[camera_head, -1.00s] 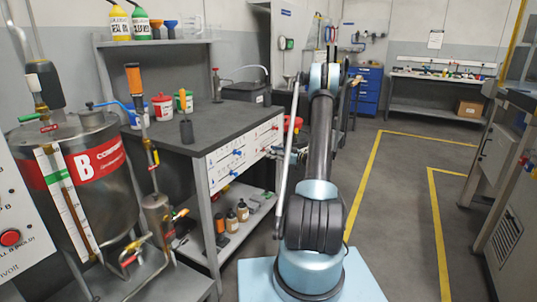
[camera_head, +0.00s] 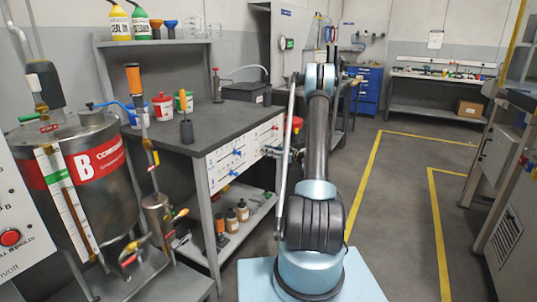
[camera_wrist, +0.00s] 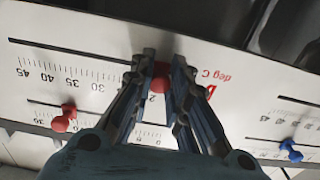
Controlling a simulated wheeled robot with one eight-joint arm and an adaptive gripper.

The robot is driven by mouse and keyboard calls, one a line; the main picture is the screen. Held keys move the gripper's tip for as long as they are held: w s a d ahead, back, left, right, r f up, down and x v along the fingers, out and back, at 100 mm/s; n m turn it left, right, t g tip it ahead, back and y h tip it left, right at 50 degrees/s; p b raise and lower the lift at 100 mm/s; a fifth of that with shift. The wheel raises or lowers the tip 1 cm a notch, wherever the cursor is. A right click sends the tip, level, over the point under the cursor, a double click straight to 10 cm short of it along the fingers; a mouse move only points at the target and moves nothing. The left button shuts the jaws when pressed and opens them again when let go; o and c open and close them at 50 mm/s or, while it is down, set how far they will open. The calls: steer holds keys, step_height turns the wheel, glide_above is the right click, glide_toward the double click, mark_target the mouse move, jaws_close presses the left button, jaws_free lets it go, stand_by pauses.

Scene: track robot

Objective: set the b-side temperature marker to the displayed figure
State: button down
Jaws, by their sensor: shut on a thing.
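In the wrist view my gripper (camera_wrist: 161,72) is shut on a red marker (camera_wrist: 160,84) on the upper slot of the white scale panel (camera_wrist: 50,87). The panel appears upside down there, with figures such as 45, 40, 35 and 30 left of the marker and red "deg C" lettering to its right. My fingers hide the scale right at the marker. In the head view the panel (camera_head: 222,172) is on the bench front, and my gripper (camera_head: 273,150) is at its right part, partly behind my arm. I cannot make out a displayed figure.
The wrist view shows another red marker (camera_wrist: 64,119) on a lower slot and a blue marker (camera_wrist: 290,150) at lower right. A steel tank (camera_head: 95,208) labelled B stands left of the bench (camera_head: 205,139). The floor on the right is clear.

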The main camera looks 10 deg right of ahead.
steer(key=w+d, duration=0.4)
steer(key=w, duration=0.1)
steer(key=shift+w, duration=0.4)
steer(key=shift+d, duration=0.1)
steer(key=c, duration=1.5)
jaws_free()
steer(key=v, duration=1.2)
steer(key=shift+f, duration=0.1)
